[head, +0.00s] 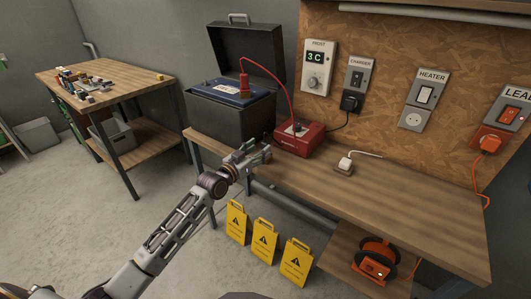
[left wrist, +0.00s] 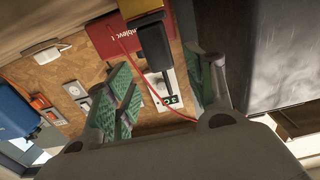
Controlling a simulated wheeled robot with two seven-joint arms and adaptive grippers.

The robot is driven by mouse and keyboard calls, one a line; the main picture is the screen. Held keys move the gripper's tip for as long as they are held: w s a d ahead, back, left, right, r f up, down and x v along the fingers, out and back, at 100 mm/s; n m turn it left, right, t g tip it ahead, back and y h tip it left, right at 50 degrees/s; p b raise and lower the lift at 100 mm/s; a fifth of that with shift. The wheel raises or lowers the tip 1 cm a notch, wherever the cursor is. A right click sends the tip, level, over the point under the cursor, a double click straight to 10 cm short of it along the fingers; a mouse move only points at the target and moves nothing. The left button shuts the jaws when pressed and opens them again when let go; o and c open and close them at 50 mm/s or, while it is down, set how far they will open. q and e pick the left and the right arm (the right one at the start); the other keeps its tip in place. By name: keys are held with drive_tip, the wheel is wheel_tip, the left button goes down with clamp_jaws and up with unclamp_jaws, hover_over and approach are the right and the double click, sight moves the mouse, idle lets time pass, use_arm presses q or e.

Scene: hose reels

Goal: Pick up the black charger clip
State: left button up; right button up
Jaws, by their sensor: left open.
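The black charger clip (head: 297,127) stands upright on top of the red charger (head: 291,146) on the bench. In the left wrist view, which looks upside down, the black clip (left wrist: 156,47) shows beyond and between my fingers, with a yellow part beside the red charger (left wrist: 112,38). My left gripper (head: 262,151) is open and empty, left of the charger near the bench's front, apart from the clip. Its green-padded fingers show in the left wrist view (left wrist: 165,90). A red clip (head: 243,82) sits on the blue battery (head: 225,93), its red cable running to the charger. My right gripper is not in view.
The black battery case (head: 232,120) with raised lid stands left of the charger. A white plug (head: 344,165) lies on the bench (head: 410,205) to the right. Wall panels line the back. Yellow signs (head: 264,241) and an orange reel (head: 374,262) are below. The right bench top is mostly clear.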

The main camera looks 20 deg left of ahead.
sight(263, 144)
use_arm(q)
drive_tip(key=shift+w, duration=0.15)
drive_tip(key=shift+x, duration=2.5)
drive_tip(key=shift+r, duration=0.15)
drive_tip(key=c, duration=1.2)
